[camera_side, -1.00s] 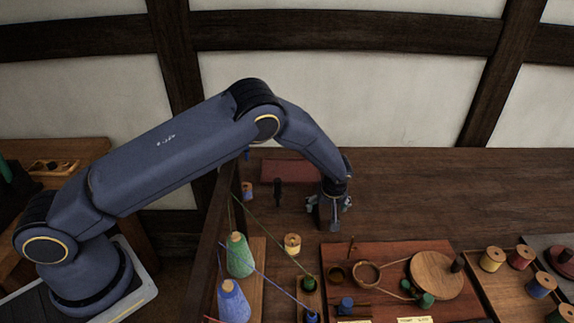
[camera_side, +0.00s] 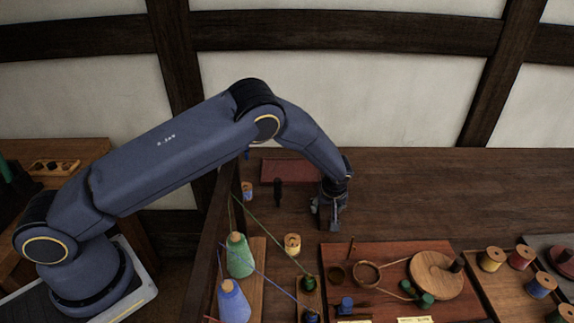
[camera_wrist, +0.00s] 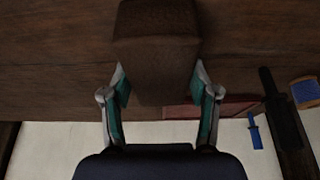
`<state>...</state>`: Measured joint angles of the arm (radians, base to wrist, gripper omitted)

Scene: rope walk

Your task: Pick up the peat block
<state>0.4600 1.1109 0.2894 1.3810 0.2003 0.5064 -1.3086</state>
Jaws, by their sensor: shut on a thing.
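The peat block (camera_wrist: 157,45) is a dark brown, rough block in the wrist view, at the top centre between my two fingers. My gripper (camera_wrist: 160,82) is shut on it, with a teal-padded finger against each side.
A reddish-brown board (camera_side: 420,265) with a round wooden disc (camera_side: 436,275) lies in front. Green (camera_side: 239,257) and blue (camera_side: 233,302) thread cones stand at left. A dark red slab (camera_side: 288,171) lies behind my gripper. The table right of my gripper is clear.

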